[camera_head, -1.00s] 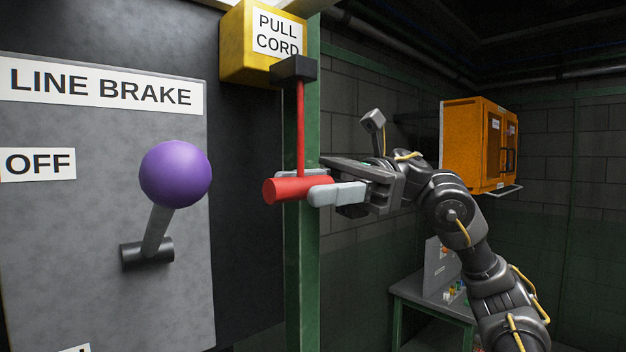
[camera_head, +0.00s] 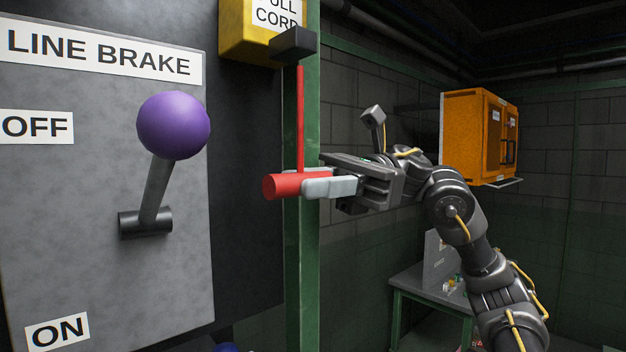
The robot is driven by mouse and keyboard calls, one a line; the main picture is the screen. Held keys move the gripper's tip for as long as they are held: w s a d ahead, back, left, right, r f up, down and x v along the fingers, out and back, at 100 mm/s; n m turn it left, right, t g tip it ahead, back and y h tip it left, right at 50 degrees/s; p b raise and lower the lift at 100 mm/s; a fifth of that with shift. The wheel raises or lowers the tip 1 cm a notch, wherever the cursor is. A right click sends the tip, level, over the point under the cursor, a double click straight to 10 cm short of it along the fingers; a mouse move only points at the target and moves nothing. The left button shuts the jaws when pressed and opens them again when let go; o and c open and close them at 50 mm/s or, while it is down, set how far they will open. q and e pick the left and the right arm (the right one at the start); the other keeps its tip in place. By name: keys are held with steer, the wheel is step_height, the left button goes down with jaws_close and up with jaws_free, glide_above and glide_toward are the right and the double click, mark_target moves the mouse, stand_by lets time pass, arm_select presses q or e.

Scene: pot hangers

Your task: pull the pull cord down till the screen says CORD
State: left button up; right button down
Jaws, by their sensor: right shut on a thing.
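The pull cord box (camera_head: 249,32) is yellow with a white PULL CORD label, partly cut off by the top edge. A black block (camera_head: 293,43) sits at its lower right. The red cord (camera_head: 300,115) runs straight down from the block to a red horizontal handle (camera_head: 284,186). My right gripper (camera_head: 318,187) is shut on the handle's right part, coming from the right. The handle's left end sticks out free. My left gripper is not in view. No screen that says CORD shows in the view.
A grey LINE BRAKE panel (camera_head: 100,220) with a purple-knobbed lever (camera_head: 173,125) stands close on the left. A green post (camera_head: 304,270) runs behind the handle. An orange cabinet (camera_head: 471,138) hangs on the far wall. A small table (camera_head: 409,284) stands low behind my arm.

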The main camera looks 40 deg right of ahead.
step_height(320, 180, down, 2)
steer(key=shift+f+b, duration=0.1)
steer(key=shift+b, duration=0.35)
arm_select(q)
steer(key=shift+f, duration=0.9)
arm_select(e)
steer(key=shift+a, duration=0.1)
steer(key=c, duration=1.2)
jaws_free()
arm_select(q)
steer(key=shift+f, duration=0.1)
arm_select(e)
steer(key=shift+d, duration=0.25)
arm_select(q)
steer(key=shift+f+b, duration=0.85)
arm_select(e)
steer(key=d, duration=1)
steer(key=shift+d, duration=0.3)
steer(key=shift+s, duration=0.1)
